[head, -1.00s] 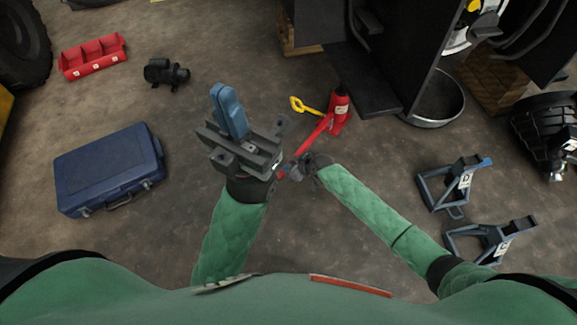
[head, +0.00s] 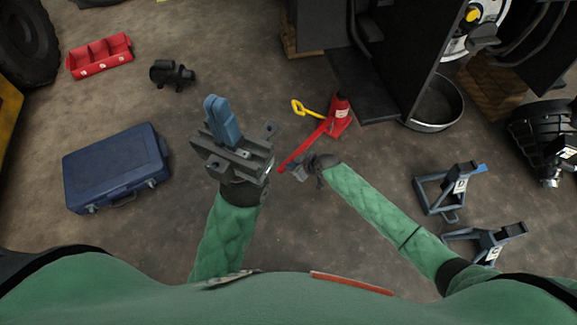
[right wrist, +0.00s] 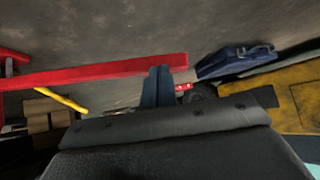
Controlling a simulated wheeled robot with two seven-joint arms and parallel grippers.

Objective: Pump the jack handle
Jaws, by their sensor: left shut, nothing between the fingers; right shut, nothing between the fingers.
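In the right wrist view the handle (right wrist: 110,70) crosses the upper left. My right gripper (head: 299,173) is shut and empty beside the handle's free end. Its blue fingers (right wrist: 157,85) overlap the handle in the right wrist view; I cannot tell whether they touch it. My left gripper (head: 221,120) is shut and empty, left of the handle and apart from it.
A yellow hooked piece (head: 307,110) lies by the jack. The dark forklift body (head: 400,70) and a round pan (head: 437,103) are behind right. Blue jack stands (head: 447,190) stand at right. A blue case (head: 117,167), dark motor (head: 172,74) and red bin (head: 99,56) are at left.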

